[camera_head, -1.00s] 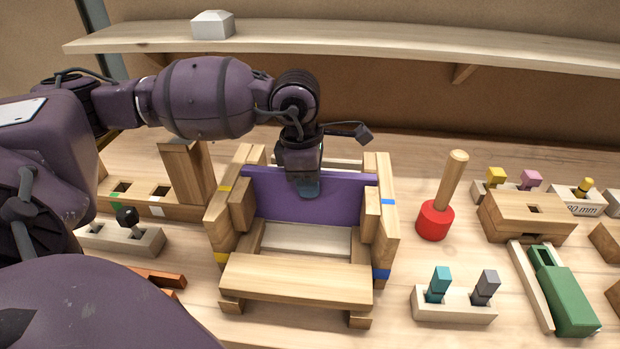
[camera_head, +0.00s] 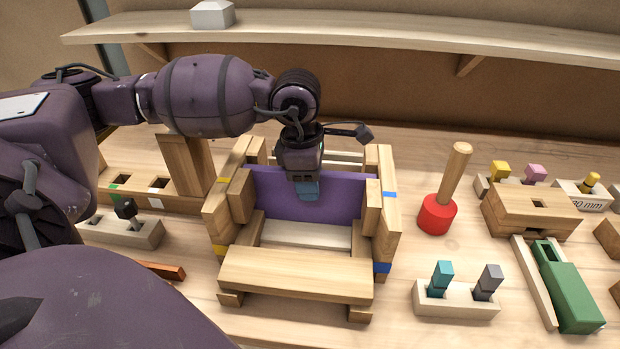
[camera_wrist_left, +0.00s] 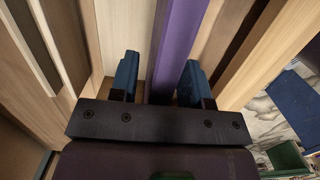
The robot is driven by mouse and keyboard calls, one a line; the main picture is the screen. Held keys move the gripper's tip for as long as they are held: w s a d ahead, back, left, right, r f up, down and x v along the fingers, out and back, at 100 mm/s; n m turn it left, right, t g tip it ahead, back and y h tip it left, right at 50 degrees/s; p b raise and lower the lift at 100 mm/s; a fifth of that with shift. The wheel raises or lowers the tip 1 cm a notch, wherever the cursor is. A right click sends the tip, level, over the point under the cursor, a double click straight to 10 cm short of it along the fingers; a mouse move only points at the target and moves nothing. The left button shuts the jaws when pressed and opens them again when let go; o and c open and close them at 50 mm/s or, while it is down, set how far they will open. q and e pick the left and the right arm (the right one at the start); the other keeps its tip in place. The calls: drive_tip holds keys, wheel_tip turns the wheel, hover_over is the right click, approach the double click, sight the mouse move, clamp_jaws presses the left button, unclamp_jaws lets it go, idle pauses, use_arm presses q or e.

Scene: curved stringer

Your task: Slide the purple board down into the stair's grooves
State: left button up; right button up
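The purple board (camera_head: 345,198) stands on edge across the wooden stair (camera_head: 298,273), between its left and right side walls. Its ends meet the upright blocks at both sides, but the groove contact is hidden. A pale tread lies in front of its lower edge. My left gripper (camera_head: 308,190) points down over the middle of the board's top edge, one blue finger in front of it. In the left wrist view, the board (camera_wrist_left: 176,45) runs between the two fingers (camera_wrist_left: 160,80), with a gap visible on the left side. My right gripper is not in view.
A red-headed mallet (camera_head: 437,213) stands right of the stair. Small peg holders (camera_head: 455,300), a wooden block (camera_head: 530,213) and a green tool (camera_head: 568,290) lie farther right. A slotted wooden stand (camera_head: 185,170) is at left. A shelf (camera_head: 360,30) spans the back.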

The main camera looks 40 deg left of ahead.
use_arm(q)
drive_tip(key=shift+o, duration=0.2)
drive_tip(key=shift+r, duration=0.1)
drive_tip(key=r, duration=0.3)
drive_tip(key=r+p, duration=0.1)
drive_tip(key=r, duration=0.2)
drive_tip(key=a+r, duration=0.1)
drive_tip(key=r, duration=0.2)
drive_tip(key=shift+s+r, duration=0.3)
drive_tip(key=shift+r, duration=0.05)
drive_tip(key=shift+a+r, duration=0.1)
drive_tip(key=shift+r, duration=0.3)
